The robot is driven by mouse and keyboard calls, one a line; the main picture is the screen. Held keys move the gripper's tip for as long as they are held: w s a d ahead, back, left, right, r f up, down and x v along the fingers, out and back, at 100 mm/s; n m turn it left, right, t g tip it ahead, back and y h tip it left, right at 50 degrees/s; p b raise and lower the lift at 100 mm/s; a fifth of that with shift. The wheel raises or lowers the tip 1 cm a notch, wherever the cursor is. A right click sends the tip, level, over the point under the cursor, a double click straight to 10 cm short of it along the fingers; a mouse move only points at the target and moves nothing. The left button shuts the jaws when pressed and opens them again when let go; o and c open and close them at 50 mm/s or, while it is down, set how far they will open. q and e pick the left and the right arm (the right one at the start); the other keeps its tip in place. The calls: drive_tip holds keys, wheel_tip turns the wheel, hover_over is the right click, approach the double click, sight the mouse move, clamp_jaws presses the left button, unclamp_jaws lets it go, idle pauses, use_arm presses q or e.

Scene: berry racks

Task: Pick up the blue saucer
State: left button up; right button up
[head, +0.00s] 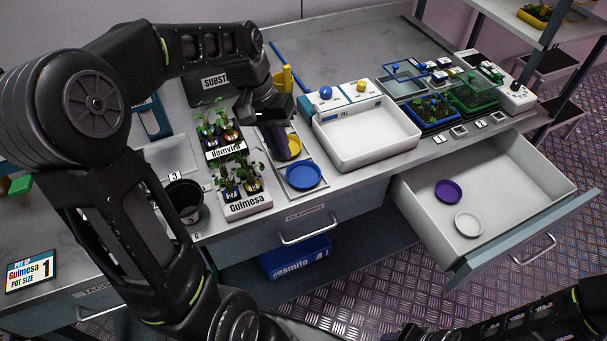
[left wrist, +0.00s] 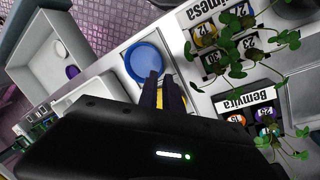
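The blue saucer (head: 303,176) lies flat at the near end of a light tray, and it also shows in the left wrist view (left wrist: 144,61). A yellow saucer (head: 294,146) lies behind it on the same tray, partly hidden by my left gripper (head: 283,150). My left gripper's dark fingers point down; in the left wrist view (left wrist: 163,90) they stand a small gap apart, with nothing seen between them, and overlap the blue saucer's edge in the picture. Contact cannot be told. My right arm shows at the bottom right of the head view; its fingers are not clear.
Plant racks labelled Guimesa (head: 246,207) and Bemvira (head: 226,152) stand left of the saucers. A white basin (head: 366,150) stands to the right. An open drawer (head: 510,215) holds a purple saucer (head: 448,191) and a white saucer (head: 468,223). A black pot (head: 184,200) stands at left.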

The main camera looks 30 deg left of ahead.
sight(288, 170)
use_arm(q)
drive_tip(key=shift+f, duration=0.1)
drive_tip(key=shift+p+x, duration=0.5)
drive_tip(key=shift+x, duration=2.1)
clamp_jaws()
drive_tip(key=shift+a, duration=0.1)
wheel_tip(288, 170, up, 10)
drive_tip(key=shift+b, duration=0.4)
